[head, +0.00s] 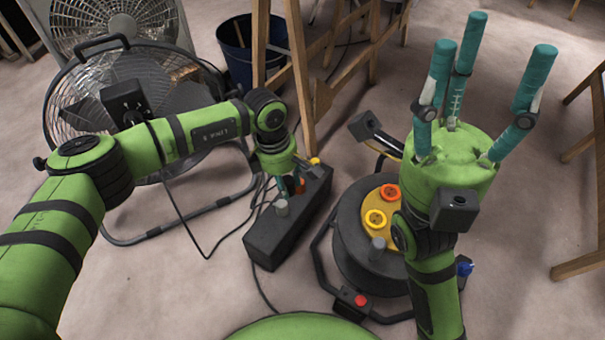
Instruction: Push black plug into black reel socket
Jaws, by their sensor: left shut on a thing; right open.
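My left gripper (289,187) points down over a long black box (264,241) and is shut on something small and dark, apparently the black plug. Its fingers largely hide it, and I cannot tell whether it is clear of the box. The black cable reel (352,228) stands on the floor to the right of the box. Its yellow face (371,204) carries an orange ring socket (391,192) and a yellow ring socket (375,219). I cannot make out a black socket; my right arm covers part of the reel. My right gripper (490,55) is open and empty, fingers up.
A grey cylinder (281,207) stands on the box, near orange and yellow pieces. Another grey cylinder (377,246) is at the reel's front. A black fan (130,105), a blue bucket (236,65) and wooden trestles (302,70) stand behind. Black cable (196,246) lies on the floor.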

